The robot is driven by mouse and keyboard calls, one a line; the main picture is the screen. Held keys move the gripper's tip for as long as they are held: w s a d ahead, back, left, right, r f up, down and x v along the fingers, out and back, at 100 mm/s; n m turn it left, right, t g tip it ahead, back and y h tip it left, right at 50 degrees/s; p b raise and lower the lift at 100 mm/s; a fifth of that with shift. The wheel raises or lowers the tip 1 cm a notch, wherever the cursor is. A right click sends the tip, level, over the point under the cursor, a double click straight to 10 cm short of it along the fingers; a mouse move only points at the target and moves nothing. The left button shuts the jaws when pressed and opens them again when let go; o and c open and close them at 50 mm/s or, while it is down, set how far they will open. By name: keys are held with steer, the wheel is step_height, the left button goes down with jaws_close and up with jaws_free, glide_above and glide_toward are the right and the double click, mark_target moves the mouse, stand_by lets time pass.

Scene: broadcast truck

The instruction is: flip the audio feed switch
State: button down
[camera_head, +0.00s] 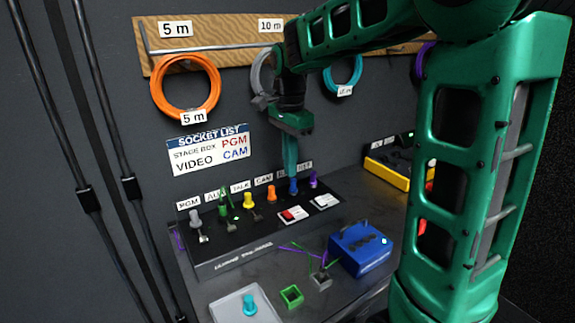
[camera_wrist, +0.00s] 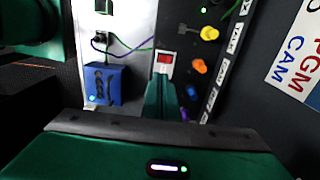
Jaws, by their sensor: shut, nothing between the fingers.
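A black panel (camera_head: 235,245) on the bench carries a row of coloured plugs and several small switches. A rocker switch with a red part (camera_head: 290,215) sits on a white plate near the panel's middle; it also shows in the wrist view (camera_wrist: 165,58), just beyond my fingertips. A second white-plated switch (camera_head: 325,202) is to its right. The labels on these two are too small to read, so I cannot tell which is the audio feed. My gripper (camera_head: 291,180) is shut and empty, pointing down near the blue plug (camera_head: 293,187). Its fingers (camera_wrist: 160,90) hide part of the panel.
A blue box (camera_head: 360,248), a small green frame (camera_head: 291,296) and a tray with a teal knob (camera_head: 249,305) stand in front of the panel. A yellow case (camera_head: 385,175) is at right. Coiled cables, including an orange one (camera_head: 185,85), hang behind.

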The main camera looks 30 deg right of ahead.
steer(key=s+d+f+n, duration=0.2)
steer(key=s+n, duration=0.1)
steer(key=s, duration=0.6)
steer(key=s+d+f+n, duration=0.3)
steer(key=s+n, duration=0.1)
steer(key=s, duration=0.5)
steer(key=s+d+f+n, duration=0.2)
steer(key=s+d+n, duration=0.1)
steer(key=s, duration=0.7)
steer(key=shift+d+f+n, duration=0.15)
steer(key=shift+d+n, duration=0.05)
steer(key=shift+n, duration=0.2)
